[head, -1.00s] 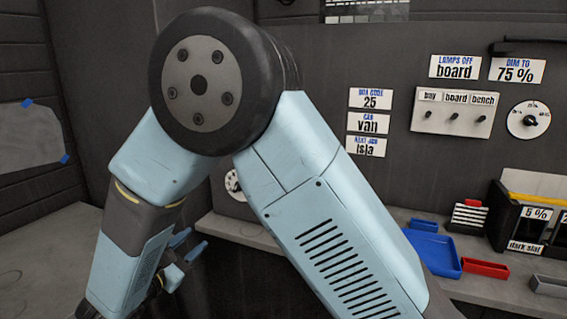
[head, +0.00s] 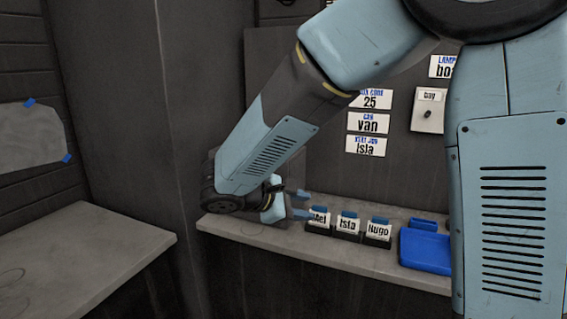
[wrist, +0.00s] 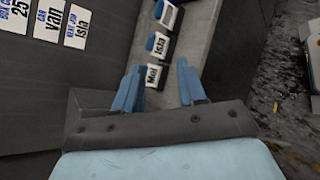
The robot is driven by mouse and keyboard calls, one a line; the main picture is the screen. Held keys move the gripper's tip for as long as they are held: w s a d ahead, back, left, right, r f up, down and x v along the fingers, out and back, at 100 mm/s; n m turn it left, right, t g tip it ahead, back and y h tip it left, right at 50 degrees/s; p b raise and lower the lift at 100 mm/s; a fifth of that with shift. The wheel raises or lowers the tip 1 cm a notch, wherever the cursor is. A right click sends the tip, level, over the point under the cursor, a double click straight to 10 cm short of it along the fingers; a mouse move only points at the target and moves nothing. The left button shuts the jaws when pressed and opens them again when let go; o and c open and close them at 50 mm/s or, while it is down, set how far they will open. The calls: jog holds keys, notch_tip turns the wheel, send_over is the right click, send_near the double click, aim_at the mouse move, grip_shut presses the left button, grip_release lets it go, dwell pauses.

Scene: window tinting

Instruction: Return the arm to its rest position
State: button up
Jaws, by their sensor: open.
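My arm crosses the head view from the upper right down to the left, its elbow at the top right. My gripper (head: 301,206) is at the arm's lower left end, above the bench (head: 380,262) and beside the card holder marked Mel (head: 319,218). In the wrist view my gripper (wrist: 157,88) shows two blue fingers standing apart with nothing held between them. The Mel card (wrist: 153,76) shows beyond the gap, and I cannot tell whether a finger touches it.
Holders marked Isla (head: 347,225) and Hugo (head: 379,230) stand right of Mel. A blue tray (head: 426,250) lies further right. Wall signs (head: 367,124) and a switch panel (head: 428,113) are behind my arm. A left bench (head: 90,250) has clear room.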

jog(key=s+d+r+m+y, duration=0.3)
jog(key=s+d+m+y, duration=0.2)
jog(key=s+d+m, duration=0.3)
jog(key=s+d+r+m+g+y, duration=0.1)
jog(key=s+d+r+m+y, duration=0.2)
jog(key=d, duration=0.8)
jog(key=shift+s+d+r+m+y, duration=0.35)
jog(key=shift+s+m+y, duration=0.85)
jog(key=shift+s+m, duration=1.4)
jog(key=shift+a+n, duration=0.1)
jog(key=shift+n, duration=0.2)
jog(key=shift+c, duration=0.2)
